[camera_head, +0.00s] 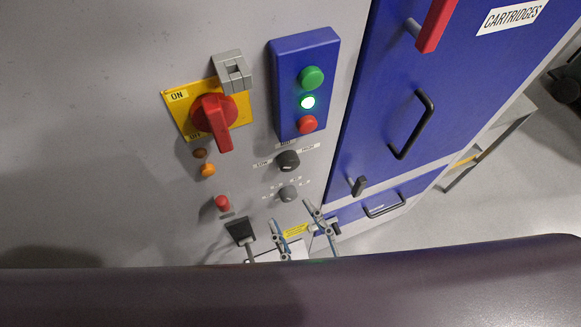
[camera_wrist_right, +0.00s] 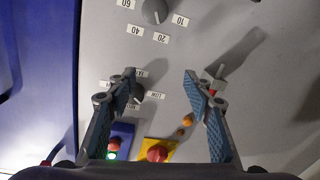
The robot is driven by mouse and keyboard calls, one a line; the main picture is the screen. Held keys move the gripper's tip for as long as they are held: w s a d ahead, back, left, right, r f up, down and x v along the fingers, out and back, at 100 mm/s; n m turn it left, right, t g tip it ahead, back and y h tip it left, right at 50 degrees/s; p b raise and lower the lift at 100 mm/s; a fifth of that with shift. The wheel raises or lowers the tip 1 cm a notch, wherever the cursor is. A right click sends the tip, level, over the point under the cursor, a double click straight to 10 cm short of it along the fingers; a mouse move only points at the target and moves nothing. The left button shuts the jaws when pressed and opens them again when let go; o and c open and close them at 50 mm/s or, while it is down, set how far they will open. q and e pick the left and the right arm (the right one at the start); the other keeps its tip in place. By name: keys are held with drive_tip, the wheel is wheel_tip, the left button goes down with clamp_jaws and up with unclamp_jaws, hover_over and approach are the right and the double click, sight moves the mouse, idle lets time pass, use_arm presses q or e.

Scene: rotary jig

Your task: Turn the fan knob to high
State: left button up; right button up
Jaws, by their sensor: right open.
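The fan knob (camera_head: 288,160) is a dark round knob on the grey panel, with LOW, MED and HIGH labels around it. Its pointer is too small to read. In the right wrist view the fan knob (camera_wrist_right: 139,92) is partly hidden behind the left-hand finger, with the LOW label beside it. My right gripper (camera_head: 291,213) is open and empty, below the fan knob in the head view. In the right wrist view the gripper (camera_wrist_right: 160,75) has its fingers spread, pointing towards the panel. I cannot tell whether a finger touches the knob. My left gripper is not in view.
A grey numbered knob (camera_head: 288,194) sits just below the fan knob. A blue button box (camera_head: 304,85) with a lit green lamp is above. A red switch (camera_head: 214,114) on a yellow plate is upper left. Blue doors (camera_head: 420,60) with black handles stand on the right.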

drive_tip(key=m+h, duration=0.1)
drive_tip(key=m, duration=0.1)
approach(291, 167)
drive_tip(key=shift+t, duration=0.4)
drive_tip(key=p+x, duration=0.3)
drive_tip(key=x, duration=0.4)
drive_tip(key=shift+f, duration=0.1)
drive_tip(key=shift+w+a+f, duration=0.1)
drive_tip(key=shift+w+a, duration=0.15)
drive_tip(key=shift+w, duration=0.4)
drive_tip(key=shift+c, duration=0.4)
drive_tip(key=c, duration=1.1)
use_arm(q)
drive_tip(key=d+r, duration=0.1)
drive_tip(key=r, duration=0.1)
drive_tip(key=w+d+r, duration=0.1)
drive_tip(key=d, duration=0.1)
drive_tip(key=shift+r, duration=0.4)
